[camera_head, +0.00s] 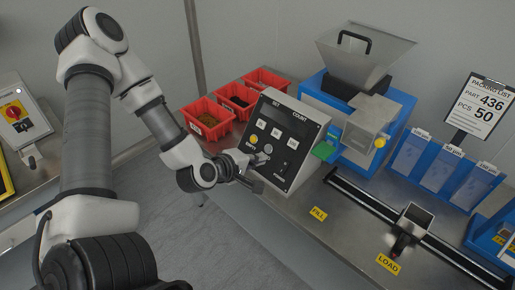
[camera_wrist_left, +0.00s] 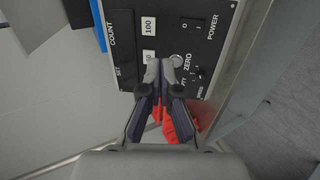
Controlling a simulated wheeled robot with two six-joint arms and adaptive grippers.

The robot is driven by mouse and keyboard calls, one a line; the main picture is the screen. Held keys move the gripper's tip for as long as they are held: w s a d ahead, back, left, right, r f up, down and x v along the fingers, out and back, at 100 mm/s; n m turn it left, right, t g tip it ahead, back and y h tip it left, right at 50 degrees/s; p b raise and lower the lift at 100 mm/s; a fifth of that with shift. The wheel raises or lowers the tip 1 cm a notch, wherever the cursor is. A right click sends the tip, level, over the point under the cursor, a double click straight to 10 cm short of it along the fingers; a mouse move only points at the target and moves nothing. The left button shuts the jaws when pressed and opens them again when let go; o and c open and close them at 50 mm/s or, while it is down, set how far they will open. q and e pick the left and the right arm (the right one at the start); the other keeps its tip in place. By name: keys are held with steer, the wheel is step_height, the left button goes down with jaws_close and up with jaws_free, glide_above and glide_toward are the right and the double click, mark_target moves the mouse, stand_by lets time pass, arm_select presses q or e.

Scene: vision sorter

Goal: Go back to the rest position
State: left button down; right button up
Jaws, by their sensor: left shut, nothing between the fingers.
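My left arm comes in from the left in the head view. Its gripper (camera_head: 256,178) is close to the front of the grey control box with the black panel (camera_head: 296,140). In the left wrist view my left gripper (camera_wrist_left: 162,66) has its fingers together with nothing between them. The fingertips appear over the panel (camera_wrist_left: 122,52), near the ZERO button (camera_wrist_left: 175,59). I cannot tell whether they touch it. Red bits show behind the fingers in the wrist view. My right gripper is in neither view.
Several red bins (camera_head: 208,117) stand behind the control box. A blue sorter with a hopper (camera_head: 362,55) is to its right. A rail (camera_head: 365,199) with a small carriage (camera_head: 412,222) crosses the table (camera_head: 300,212). Floor shows at lower left, with another panel (camera_head: 14,112) beyond my arm.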

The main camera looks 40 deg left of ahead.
arm_select(q)
steer(key=shift+w+a+f, duration=0.1)
steer(key=shift+w+f, duration=0.05)
steer(key=shift+w, duration=0.05)
steer(key=shift+s, duration=0.1)
steer(key=s+d+f+m+g+h, duration=0.1)
steer(key=s+d+f+m+g, duration=0.3)
steer(key=f, duration=0.3)
steer(key=s+d+f+m+g, duration=0.35)
steer(key=s+f, duration=0.25)
steer(key=f, duration=0.2)
steer(key=s+d+f+m+g+y, duration=0.2)
steer(key=s+f+m+g, duration=0.3)
steer(key=s+m, duration=0.4)
steer(key=shift+s+f, duration=0.3)
steer(key=shift+s, duration=0.95)
steer(key=shift+w+d, duration=0.1)
steer(key=shift+d, duration=0.1)
